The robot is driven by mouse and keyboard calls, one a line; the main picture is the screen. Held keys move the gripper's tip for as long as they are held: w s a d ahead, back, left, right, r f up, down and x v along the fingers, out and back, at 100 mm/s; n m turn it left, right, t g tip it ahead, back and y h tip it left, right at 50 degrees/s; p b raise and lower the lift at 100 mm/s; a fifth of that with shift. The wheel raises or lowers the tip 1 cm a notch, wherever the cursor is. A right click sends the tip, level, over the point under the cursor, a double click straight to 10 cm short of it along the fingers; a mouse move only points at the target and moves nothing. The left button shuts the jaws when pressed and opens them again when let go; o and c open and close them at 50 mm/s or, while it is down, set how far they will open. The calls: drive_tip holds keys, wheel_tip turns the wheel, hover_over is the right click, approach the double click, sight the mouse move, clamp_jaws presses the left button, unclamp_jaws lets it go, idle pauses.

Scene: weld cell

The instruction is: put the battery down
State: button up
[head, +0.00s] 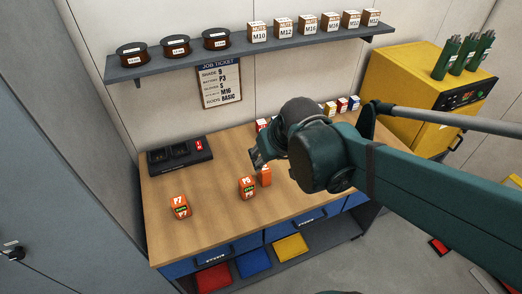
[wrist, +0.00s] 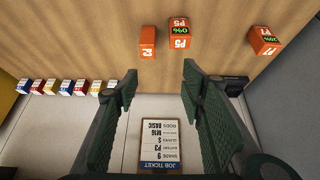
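Several orange batteries stand on the wooden bench (head: 215,235). One marked P7 (head: 180,207) is at the left, and one marked P5 (head: 247,188) is near the middle. A third orange battery (head: 265,176) is just behind and right of P5; its label is hard to read. In the wrist view they show as P7 (wrist: 264,41), P5 (wrist: 180,34) and the third battery (wrist: 147,41). My gripper (head: 256,160) is above the bench, behind the batteries in the head view. In the wrist view my gripper (wrist: 159,78) has its fingers wide apart with nothing between them.
A black charger (head: 180,156) sits at the back left of the bench. A job ticket (head: 219,83) hangs on the wall below a shelf (head: 240,55) with spools and boxes. Small coloured boxes (head: 342,105) line the bench back. A yellow cabinet (head: 405,85) stands right. The front-left bench is clear.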

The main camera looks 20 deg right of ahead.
drive_tip(key=s+a+r+t, duration=0.1)
drive_tip(key=s+a+r, duration=0.1)
drive_tip(key=s+r, duration=0.2)
drive_tip(key=shift+s+a+r, duration=0.15)
drive_tip(key=shift+s+r, duration=0.1)
drive_tip(key=shift+s, duration=0.8)
drive_tip(key=o, duration=0.3)
drive_tip(key=shift+w, duration=0.1)
drive_tip(key=shift+w+d+f+m+g+y+p, duration=0.75)
drive_tip(key=shift+w+d+f+m+g, duration=0.6)
drive_tip(key=shift+w+f+m, duration=1.4)
drive_tip(key=shift+w+d+f+m+g+y+p, duration=0.5)
drive_tip(key=shift+w+d+f+m+g+y, duration=0.8)
drive_tip(key=shift+w+f+m, duration=1.65)
drive_tip(key=shift+w+d+f+m+g+y+p, duration=0.35)
drive_tip(key=shift+w+d+f+m+g+p, duration=0.4)
drive_tip(key=shift+w+d+f+m, duration=1.75)
